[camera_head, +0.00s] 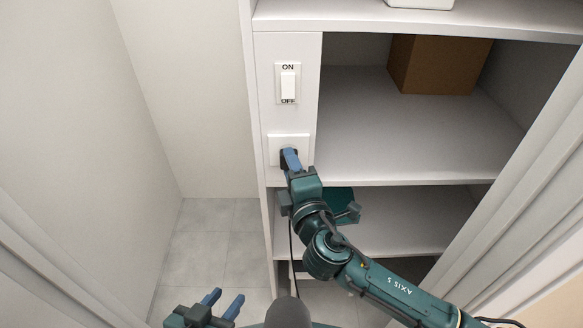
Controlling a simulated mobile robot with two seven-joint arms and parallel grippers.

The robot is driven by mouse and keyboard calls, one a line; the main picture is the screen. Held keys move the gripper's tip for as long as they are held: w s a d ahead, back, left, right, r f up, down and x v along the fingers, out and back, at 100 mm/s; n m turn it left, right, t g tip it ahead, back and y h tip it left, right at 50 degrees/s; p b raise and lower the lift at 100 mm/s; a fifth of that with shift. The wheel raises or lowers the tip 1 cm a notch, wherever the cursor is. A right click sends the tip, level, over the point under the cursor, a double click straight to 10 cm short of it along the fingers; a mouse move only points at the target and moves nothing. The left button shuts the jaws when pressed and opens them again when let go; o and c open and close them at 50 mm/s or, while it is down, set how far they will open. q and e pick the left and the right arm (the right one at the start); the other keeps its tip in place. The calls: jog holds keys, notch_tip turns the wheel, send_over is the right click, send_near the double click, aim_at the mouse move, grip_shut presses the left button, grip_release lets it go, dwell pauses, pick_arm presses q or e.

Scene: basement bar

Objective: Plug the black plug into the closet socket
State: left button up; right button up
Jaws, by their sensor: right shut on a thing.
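The closet socket (274,145) is a white plate on the front of the upright panel, below the switch. My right gripper (290,156) reaches up to it from the lower right, with its blue fingertips in front of the plate. It is shut on the black plug (283,160), which shows only as a dark bit beside the fingers. The plug is at the socket face; how far it sits in is hidden. A black cable (291,245) hangs below the gripper. My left gripper (223,302) is at the bottom of the view, its blue fingers apart and empty.
An ON/OFF switch (288,84) sits above the socket. The tiled floor (215,235) on the left is clear.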

jog(key=shift+w, duration=0.55)
jog(key=o, duration=1)
jog(key=shift+s, duration=0.1)
jog(key=b+v, duration=0.1)
jog(key=v, duration=1.2)
jog(key=shift+r, duration=0.1)
